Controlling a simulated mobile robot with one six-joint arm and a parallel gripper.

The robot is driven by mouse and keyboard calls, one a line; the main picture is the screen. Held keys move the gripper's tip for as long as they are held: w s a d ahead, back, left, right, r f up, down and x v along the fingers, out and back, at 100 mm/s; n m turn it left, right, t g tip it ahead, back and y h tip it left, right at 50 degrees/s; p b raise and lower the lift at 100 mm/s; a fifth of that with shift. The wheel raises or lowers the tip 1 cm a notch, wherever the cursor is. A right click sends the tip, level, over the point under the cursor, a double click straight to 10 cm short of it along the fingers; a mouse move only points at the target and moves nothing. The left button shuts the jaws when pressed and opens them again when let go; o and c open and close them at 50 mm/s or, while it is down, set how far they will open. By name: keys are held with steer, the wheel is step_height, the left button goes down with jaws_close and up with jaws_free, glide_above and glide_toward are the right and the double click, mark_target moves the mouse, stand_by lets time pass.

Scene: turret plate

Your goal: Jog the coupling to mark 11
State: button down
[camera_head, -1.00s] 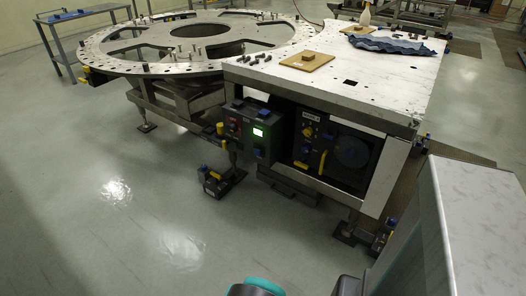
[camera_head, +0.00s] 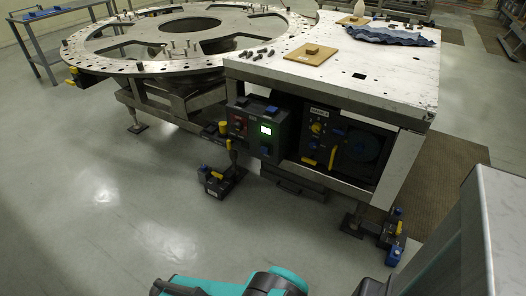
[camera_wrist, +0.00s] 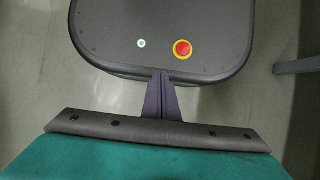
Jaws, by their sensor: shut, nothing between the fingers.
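The round turret plate (camera_head: 119,66), a pale ring with many holes and spokes, stands at the upper left in the head view. A control box (camera_head: 255,131) with a lit green screen hangs under the front edge of the table. Beside it is a dark panel (camera_head: 340,148) with yellow knobs and a large round dark part (camera_head: 362,148). My gripper (camera_wrist: 163,75) shows in the wrist view, shut and empty, above my own base.
The pale table (camera_head: 390,84) holds a wooden board (camera_head: 311,54), a blue cloth (camera_head: 388,36) and several small dark pieces. Yellow-and-blue devices (camera_head: 217,181) sit by the legs. A side bench (camera_head: 62,28) stands far left. The floor (camera_head: 100,220) in front is clear.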

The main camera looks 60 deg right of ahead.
steer(key=w+d+f+m+t+h+b, duration=0.1)
steer(key=w+d+f+t+b, duration=0.15)
steer(key=w+d, duration=0.35)
steer(key=w+d+f+t+b, duration=0.2)
steer(key=w+d+b, duration=0.1)
steer(key=w+d, duration=0.4)
steer(key=w+d+r+t+h+b, duration=0.1)
steer(key=w+d+t+b, duration=0.15)
steer(key=d, duration=0.45)
steer(key=w+d+r+m+t+h+b, duration=0.1)
steer(key=w+d+r+h, duration=0.1)
steer(key=w+d, duration=0.3)
steer(key=w+d+r+t+h+b, duration=0.1)
steer(key=w+d+t+b, duration=0.1)
steer(key=d, duration=0.6)
steer(key=w+d+r+t+h+b, duration=0.1)
steer(key=d+r+t+h+b, duration=0.3)
steer(key=d, duration=0.6)
steer(key=d+r+b, duration=0.1)
steer(key=d+r, duration=0.4)
steer(key=d, duration=0.4)
steer(key=s+d+r+n+t+h+b, duration=0.2)
steer(key=s+d+r, duration=0.4)
steer(key=d+r, duration=0.5)
steer(key=d+t+h+b, duration=0.1)
steer(key=b, duration=0.1)
steer(key=shift+s+n+b, duration=0.3)
steer(key=shift+b, duration=0.05)
steer(key=shift+d, duration=0.1)
